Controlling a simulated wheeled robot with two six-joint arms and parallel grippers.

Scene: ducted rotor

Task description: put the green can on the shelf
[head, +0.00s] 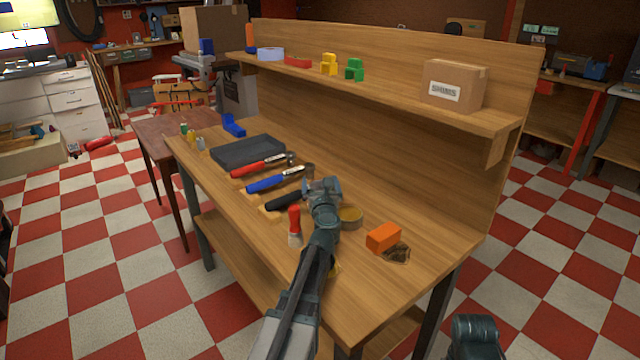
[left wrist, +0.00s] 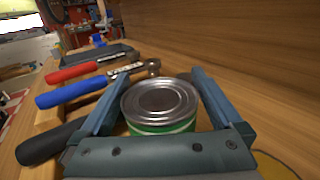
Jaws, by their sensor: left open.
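The green can (left wrist: 161,105) stands upright on the bench between the two fingers of my left gripper (left wrist: 161,77), with its silver lid up and a green band below. The fingers are open on either side of it; I cannot tell whether they touch it. In the head view my left gripper (head: 322,186) is low over the bench and hides the can. The wooden shelf (head: 400,100) runs along the back board above the bench.
The shelf holds a cardboard box (head: 454,85), green blocks (head: 354,70), yellow blocks (head: 328,64) and a tape roll (head: 270,54). The shelf is clear between the green blocks and box.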

